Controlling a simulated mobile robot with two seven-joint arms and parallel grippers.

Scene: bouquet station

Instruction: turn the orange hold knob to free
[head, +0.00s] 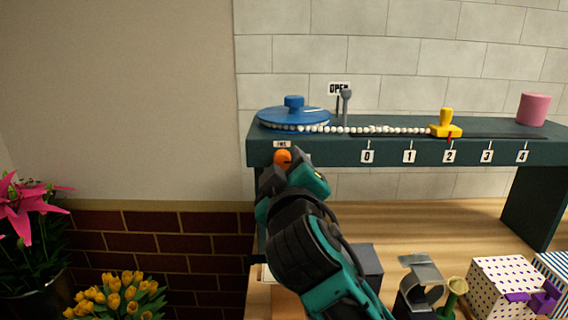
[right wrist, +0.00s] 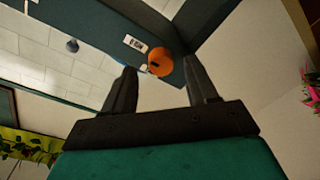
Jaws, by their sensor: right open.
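The orange hold knob (head: 282,157) is on the front face of the dark green shelf, near its left end, under a small white label. It also shows in the right wrist view (right wrist: 160,62), with a dark mark on its face. My right gripper (head: 285,172) is just in front of and below the knob in the head view. In the right wrist view its two dark fingers (right wrist: 160,82) are apart, with the knob beyond and between their tips. Contact with the knob cannot be made out. My left gripper is not in view.
The shelf (head: 330,153) carries a blue disc (head: 293,116), a string of white beads (head: 375,130), a yellow slider (head: 445,125) near mark 2 and a pink cylinder (head: 531,109). Below, a dotted box (head: 500,285) and a grey clamp-like holder (head: 420,285) stand on the wooden table (head: 430,225). Flowers stand at left.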

